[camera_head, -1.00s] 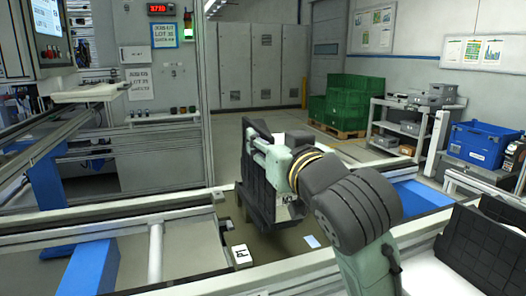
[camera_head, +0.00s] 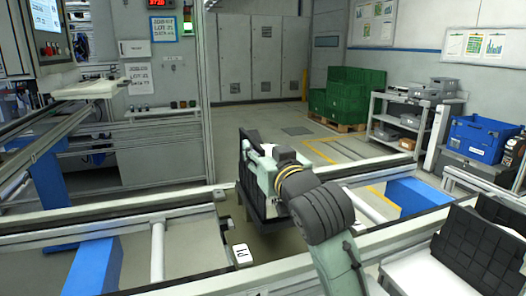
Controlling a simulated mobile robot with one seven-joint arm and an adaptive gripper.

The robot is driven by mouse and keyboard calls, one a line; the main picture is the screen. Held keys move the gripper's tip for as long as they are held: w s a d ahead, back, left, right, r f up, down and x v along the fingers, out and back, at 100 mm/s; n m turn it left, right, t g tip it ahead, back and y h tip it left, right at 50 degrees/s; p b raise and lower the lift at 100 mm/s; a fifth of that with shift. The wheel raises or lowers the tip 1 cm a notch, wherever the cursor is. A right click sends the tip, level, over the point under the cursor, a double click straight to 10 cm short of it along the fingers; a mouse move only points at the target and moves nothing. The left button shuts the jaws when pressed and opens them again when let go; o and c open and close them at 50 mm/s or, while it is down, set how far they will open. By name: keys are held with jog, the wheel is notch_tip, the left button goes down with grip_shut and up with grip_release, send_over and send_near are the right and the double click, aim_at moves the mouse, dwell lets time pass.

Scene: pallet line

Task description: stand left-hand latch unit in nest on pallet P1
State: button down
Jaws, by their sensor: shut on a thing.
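My gripper (camera_head: 256,152) is shut on a black latch unit (camera_head: 248,172), a tall dark panel held nearly upright. My gripper and wrist cover much of its right side. The unit is over pallet P1, a brownish plate (camera_head: 285,243) in the line, marked by a white P1 tag (camera_head: 240,254). The unit's lower end is low over the pallet. I cannot tell whether it touches the pallet. The nest is not clearly seen; the unit and my arm hide that part of the pallet.
More black ridged panels (camera_head: 485,245) stand on a white surface at the right. Conveyor rails (camera_head: 110,222) run in front of and behind the pallet, with blue parts (camera_head: 92,268) beside it. A grey post (camera_head: 205,100) rises behind at left. Green crates and a shelf cart stand farther back.

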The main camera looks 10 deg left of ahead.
jog(key=shift+f, duration=0.25)
jog(key=c, duration=0.9)
grip_release()
jog(key=shift+r, duration=0.1)
jog(key=shift+r, duration=0.2)
jog(key=shift+s+d+f, duration=0.1)
jog(key=shift+s+d, duration=0.1)
jog(key=shift+s, duration=0.1)
jog(key=b+v, duration=0.2)
jog(key=v, duration=0.9)
jog(key=shift+s+d, duration=0.1)
